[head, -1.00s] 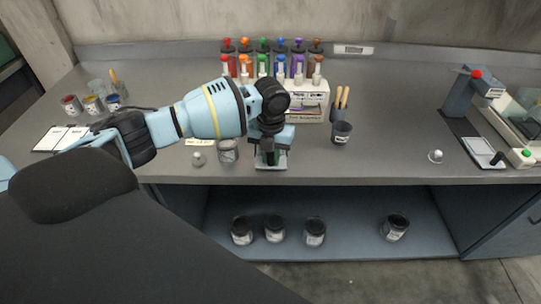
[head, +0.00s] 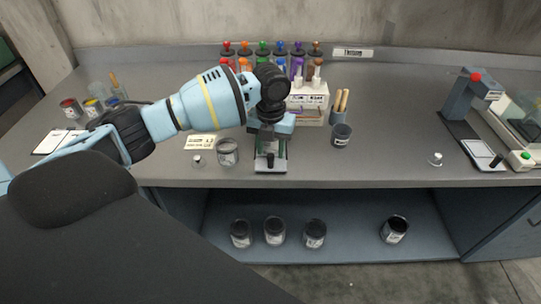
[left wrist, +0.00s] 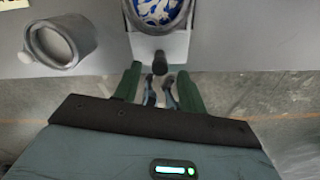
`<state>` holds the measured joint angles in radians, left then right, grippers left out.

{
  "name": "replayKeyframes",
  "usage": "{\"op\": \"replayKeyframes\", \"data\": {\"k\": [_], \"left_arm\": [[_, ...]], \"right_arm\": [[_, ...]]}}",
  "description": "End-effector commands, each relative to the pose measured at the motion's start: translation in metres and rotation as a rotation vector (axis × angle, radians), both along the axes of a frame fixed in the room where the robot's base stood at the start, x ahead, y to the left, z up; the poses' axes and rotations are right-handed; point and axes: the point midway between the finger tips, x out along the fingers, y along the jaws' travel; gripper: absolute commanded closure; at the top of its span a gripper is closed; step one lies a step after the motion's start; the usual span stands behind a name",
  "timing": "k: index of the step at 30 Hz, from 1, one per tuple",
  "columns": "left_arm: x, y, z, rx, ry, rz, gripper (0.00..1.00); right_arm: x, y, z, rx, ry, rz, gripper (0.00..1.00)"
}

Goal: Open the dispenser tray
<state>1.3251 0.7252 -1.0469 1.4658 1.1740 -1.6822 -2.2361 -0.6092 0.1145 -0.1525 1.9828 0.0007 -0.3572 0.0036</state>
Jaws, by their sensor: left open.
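A white dispenser (head: 311,100) holds colored bottles at the back of the bench, partly hidden by my left arm. A light grey tray-like piece with a dark knob stands near the bench's front edge; its front (head: 271,168) shows below my left gripper (head: 270,150). In the left wrist view the tray (left wrist: 176,46) carries a round container (left wrist: 159,12) with blue and white inside, and the dark knob (left wrist: 160,62) juts toward me. My left gripper (left wrist: 159,72) is open, its green fingers either side of the knob. Contact cannot be told. My right gripper is not in view.
A small white knob (head: 436,159) lies farther right, with free bench between.

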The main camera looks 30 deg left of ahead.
Motion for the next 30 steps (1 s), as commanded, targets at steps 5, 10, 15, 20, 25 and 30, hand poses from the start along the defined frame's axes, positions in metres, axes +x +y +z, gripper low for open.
{"op": "replayKeyframes", "data": {"k": [5, 10, 15, 20, 25, 30], "left_arm": [[0.000, 0.000, 0.025, 0.000, -0.001, 0.001, 0.59], [0.000, 0.000, 0.035, 0.000, 0.000, 0.001, 0.59], [0.000, 0.000, 0.036, 0.000, 0.001, 0.001, 0.59], [0.000, 0.000, 0.036, 0.000, 0.001, 0.001, 0.59], [0.000, 0.000, 0.036, 0.000, 0.001, 0.001, 0.59], [0.000, 0.000, 0.036, 0.000, 0.001, 0.000, 0.59]], "right_arm": [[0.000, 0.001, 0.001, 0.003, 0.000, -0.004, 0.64], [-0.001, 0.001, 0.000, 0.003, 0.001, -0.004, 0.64], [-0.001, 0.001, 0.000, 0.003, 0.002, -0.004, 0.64], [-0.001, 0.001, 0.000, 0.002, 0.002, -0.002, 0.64], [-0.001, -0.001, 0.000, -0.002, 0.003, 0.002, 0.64], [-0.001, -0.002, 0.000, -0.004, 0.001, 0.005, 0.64]]}}
